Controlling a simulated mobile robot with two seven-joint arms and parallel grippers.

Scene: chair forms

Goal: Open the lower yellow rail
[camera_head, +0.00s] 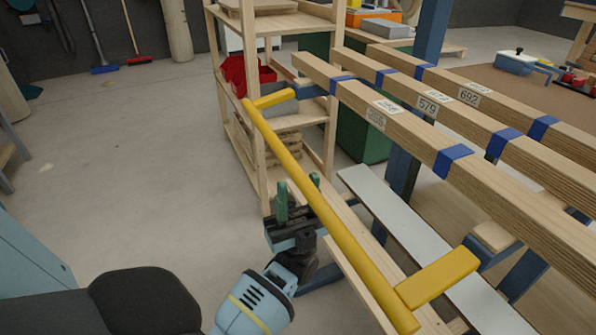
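A long yellow rail (305,195) slants from the upper left to the lower right along the near side of a wooden rack. Short yellow arms join it to the rack at its upper end (273,99) and lower end (437,278). My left gripper (298,191) is at the rail's middle, with its green fingers apart. One finger shows left of the rail and the other just right of it. The rail hides part of the gripper, and I cannot tell whether they touch. Only one yellow rail is in view. My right gripper is not in view.
Thick wooden beams (430,135) with blue bands and number labels extend over the right side. A wooden shelf (262,125) with a red bin (240,75) stands behind the rail's upper end. A pale board (395,220) lies beneath the beams.

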